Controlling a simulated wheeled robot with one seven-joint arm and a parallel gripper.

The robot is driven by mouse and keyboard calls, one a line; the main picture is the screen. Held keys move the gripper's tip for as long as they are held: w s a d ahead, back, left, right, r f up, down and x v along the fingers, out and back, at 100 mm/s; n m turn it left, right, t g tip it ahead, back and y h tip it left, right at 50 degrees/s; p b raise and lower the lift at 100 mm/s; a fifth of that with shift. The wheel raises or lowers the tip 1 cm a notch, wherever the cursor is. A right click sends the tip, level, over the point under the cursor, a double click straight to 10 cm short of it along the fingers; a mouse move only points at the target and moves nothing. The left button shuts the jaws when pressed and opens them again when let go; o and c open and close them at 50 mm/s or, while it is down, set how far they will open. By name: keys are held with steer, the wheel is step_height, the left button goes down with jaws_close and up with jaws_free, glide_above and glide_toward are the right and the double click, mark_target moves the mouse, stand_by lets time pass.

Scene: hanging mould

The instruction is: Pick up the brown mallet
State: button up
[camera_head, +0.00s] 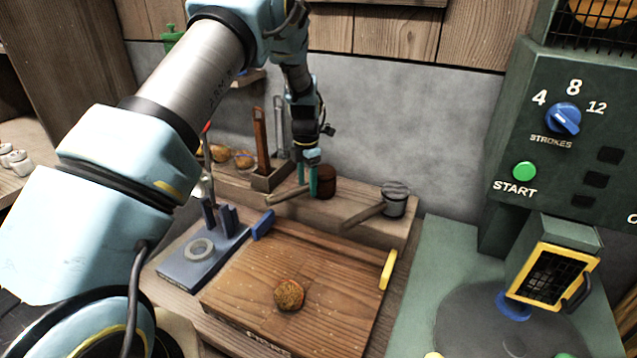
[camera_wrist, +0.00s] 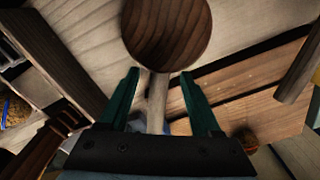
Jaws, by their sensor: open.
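The brown mallet (camera_head: 324,183) lies on the wooden ledge behind the board, its dark round head to the right and its pale handle pointing left toward the viewer. In the wrist view its head (camera_wrist: 167,30) is at the top, with the handle running down between my fingers. My gripper (camera_head: 307,184) is open over the handle, close to the head. In the wrist view the green fingertips (camera_wrist: 159,75) stand apart on either side of the handle, with a gap showing on both sides. Whether the fingers reach fully down past the handle is hard to tell.
A grey-headed mallet (camera_head: 394,198) lies to the right on the same ledge (camera_head: 350,200). Upright tools in a wooden holder (camera_head: 271,178) stand close left. In front are a board (camera_head: 330,268) with a round brown lump (camera_head: 289,295) and a blue stand (camera_head: 190,268).

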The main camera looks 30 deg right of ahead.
jaws_close()
stand_by(0.4)
steer(key=shift+r, duration=0.1)
